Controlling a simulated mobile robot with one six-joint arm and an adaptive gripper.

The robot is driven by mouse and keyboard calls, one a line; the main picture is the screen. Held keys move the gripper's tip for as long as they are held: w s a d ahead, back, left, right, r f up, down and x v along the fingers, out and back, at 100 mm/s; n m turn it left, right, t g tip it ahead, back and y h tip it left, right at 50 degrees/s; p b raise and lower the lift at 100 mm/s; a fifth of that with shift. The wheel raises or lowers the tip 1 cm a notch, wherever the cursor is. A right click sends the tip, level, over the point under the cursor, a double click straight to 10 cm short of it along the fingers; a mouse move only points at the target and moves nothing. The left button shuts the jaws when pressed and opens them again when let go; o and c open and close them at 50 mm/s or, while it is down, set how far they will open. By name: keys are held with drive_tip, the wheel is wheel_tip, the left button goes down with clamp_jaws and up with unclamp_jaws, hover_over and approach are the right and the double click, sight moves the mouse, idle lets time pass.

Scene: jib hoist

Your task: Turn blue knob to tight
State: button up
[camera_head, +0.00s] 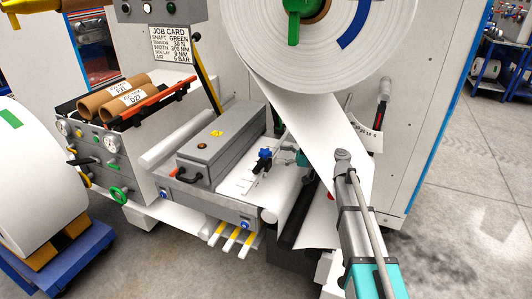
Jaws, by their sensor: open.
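The blue knob (265,153) is a small star-shaped handle on a dark stem, standing on the light plate right of the grey box in the middle. My gripper (282,143) is small and partly hidden behind the white web and my own wrist. It appears just right of the knob, with its jaws open and nothing visible between them. A narrow gap seems to lie between it and the knob, but contact cannot be ruled out. Marks on the plate beside the knob are too small to read.
A large white roll (330,45) hangs above, its web (325,130) running down to the right of the knob. The grey box (222,143) stands left of it. Cardboard cores (115,100) lie on a rack. A job card (171,45) hangs behind. Open floor (460,200) lies right.

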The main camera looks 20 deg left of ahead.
sight(266, 151)
drive_tip(key=shift+s+a, duration=0.15)
drive_tip(key=shift+a, duration=1.15)
drive_tip(key=shift+s+a, duration=0.1)
drive_tip(key=shift+a, duration=1.15)
drive_tip(key=c, duration=1.2)
drive_tip(key=shift+o, duration=0.2)
